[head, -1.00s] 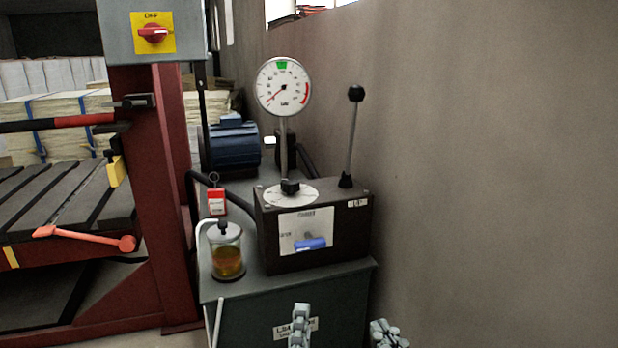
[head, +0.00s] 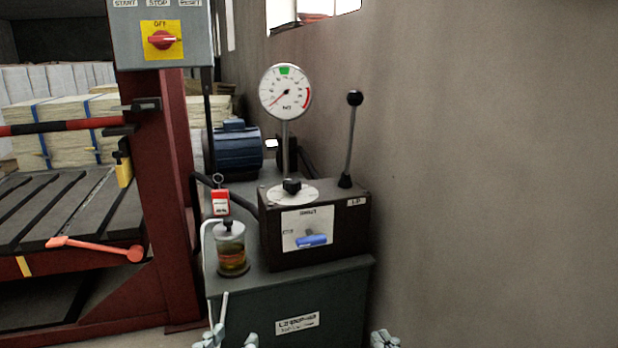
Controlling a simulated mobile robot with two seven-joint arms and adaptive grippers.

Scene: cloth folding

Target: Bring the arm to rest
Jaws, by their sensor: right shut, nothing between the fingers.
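My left gripper (head: 231,338) shows at the bottom edge of the head view, in front of the green cabinet. Its two pale grey fingertips stand apart with nothing visible between them. My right gripper (head: 383,339) shows only as pale grey tips at the bottom edge, just right of the cabinet. It is shut and empty. The rest of both grippers and both arms lie below the picture.
The green cabinet (head: 330,295) carries a dark valve box (head: 345,225) with a lever (head: 350,140), a gauge (head: 286,92) and a glass jar (head: 231,250). A red press frame (head: 165,200) stands left. A bare wall (head: 490,180) is on the right.

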